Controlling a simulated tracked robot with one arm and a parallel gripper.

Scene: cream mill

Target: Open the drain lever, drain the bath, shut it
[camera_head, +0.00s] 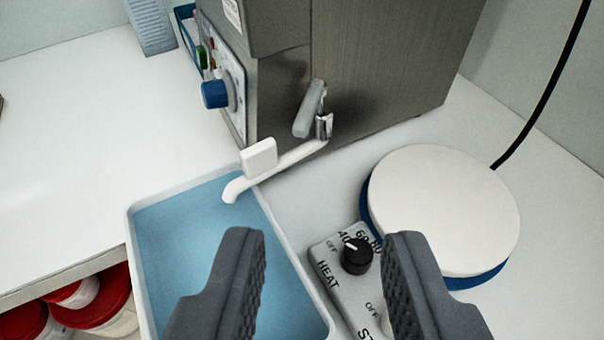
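The bath is a grey metal box (385,60) with a blue knob (214,94) on its front panel. On its side near the bottom a grey drain lever (310,108) stands tilted, on a small metal fitting. A white spout (270,172) with a flat white tab (260,157) runs from below the lever to the left. Its tip hangs over a white-rimmed tray (135,250) with a blue inside; I cannot tell if that is liquid. My gripper (318,255) is open and empty, in front of and below the lever, apart from it.
A hotplate stirrer with a round white top (445,205) and black knob (357,256) stands to the right of the tray. A black cable (545,90) runs behind it. Red-lidded tubs (100,300) sit below the bench at lower left.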

